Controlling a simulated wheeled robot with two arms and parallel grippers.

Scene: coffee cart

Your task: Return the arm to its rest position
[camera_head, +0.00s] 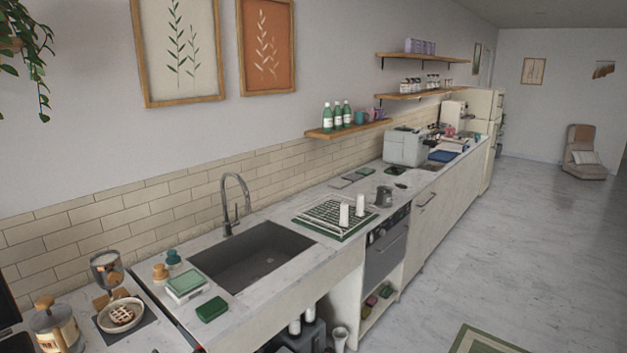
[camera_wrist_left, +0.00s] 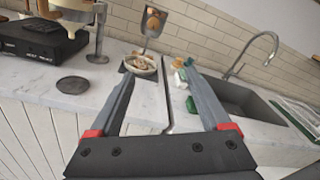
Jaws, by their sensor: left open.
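My left gripper (camera_wrist_left: 160,77) is open in the left wrist view, with its two grey fingers spread and nothing between them. It is above the counter (camera_wrist_left: 145,106) at the left of the sink. A round dish with food (camera_wrist_left: 139,67) shows beyond and between the fingertips, apart from them as far as I can see. In the head view, at most small dark bits of the gripper show at the bottom edge, and I cannot make out the arm. My right gripper is in neither view.
The sink (camera_head: 251,257) lies right of the dish (camera_head: 107,326). A glass press (camera_head: 57,331) stands at the left. A green sponge (camera_head: 211,309) lies by the sink. A dark box (camera_wrist_left: 40,40) and a black disc (camera_wrist_left: 72,85) sit at the left. The floor (camera_head: 440,262) is open.

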